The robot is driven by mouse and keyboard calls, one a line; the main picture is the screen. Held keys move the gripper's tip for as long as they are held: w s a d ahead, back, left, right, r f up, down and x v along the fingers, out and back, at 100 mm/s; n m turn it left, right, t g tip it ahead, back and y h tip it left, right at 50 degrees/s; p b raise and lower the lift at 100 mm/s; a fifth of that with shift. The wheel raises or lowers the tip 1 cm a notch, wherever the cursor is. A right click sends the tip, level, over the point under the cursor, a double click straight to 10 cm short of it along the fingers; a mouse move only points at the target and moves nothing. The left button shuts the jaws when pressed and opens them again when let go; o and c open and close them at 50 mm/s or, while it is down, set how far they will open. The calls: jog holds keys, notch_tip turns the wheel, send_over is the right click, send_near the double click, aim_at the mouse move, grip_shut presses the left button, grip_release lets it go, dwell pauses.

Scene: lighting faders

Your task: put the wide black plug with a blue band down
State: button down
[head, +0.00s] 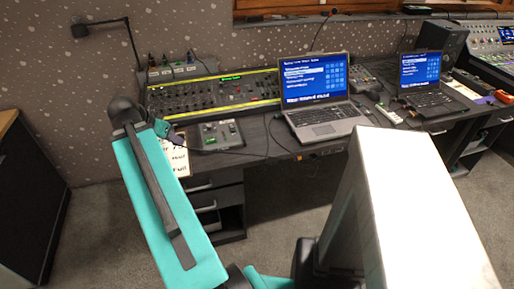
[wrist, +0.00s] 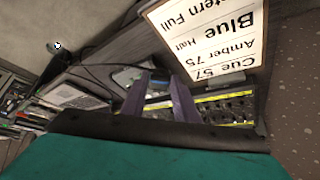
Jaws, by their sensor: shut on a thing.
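A thin dark cable runs across the desk to the right of the gripper.
The cue card (head: 180,160), also in the wrist view (wrist: 205,35), is close to the fingers. The control box (head: 217,134) stands before the yellow-edged fader console (head: 215,93). A laptop (head: 318,95) stands to the right. A black lamp (head: 80,30) stands behind.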

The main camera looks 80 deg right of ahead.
jog(key=s+d+f+m+g+y+b, duration=0.1)
jog(key=s+f+m+b, duration=0.1)
jog(key=s, duration=0.7)
jog(key=s+d+f+m+g+y+b, duration=0.1)
jog(key=s+d+f+m+g, duration=0.1)
jog(key=s, duration=0.8)
jog(key=s+d+f+m+g+y+b, duration=0.1)
jog(key=s+f+m+b, duration=0.1)
jog(key=s+m, duration=0.4)
jog(key=s+f, duration=0.1)
jog(key=s, duration=0.2)
jog(key=shift+s+d+f+y+b, duration=0.2)
jog(key=shift+s+y+b, duration=0.1)
jog(key=shift+s+y, duration=0.1)
jog(key=shift+w+r, duration=0.1)
jog(key=w+d+p, duration=0.1)
jog(key=d+p, duration=0.1)
jog(key=d, duration=0.3)
jog(key=w+d+f+p, duration=0.1)
jog(key=d+p, duration=0.2)
jog(key=d, duration=0.2)
jog(key=w+d+p, duration=0.2)
jog(key=d+p, duration=0.1)
jog(key=d, duration=0.2)
jog(key=shift+d+f, duration=0.15)
jog(key=shift+f, duration=0.2)
jog(key=shift+f, duration=0.1)
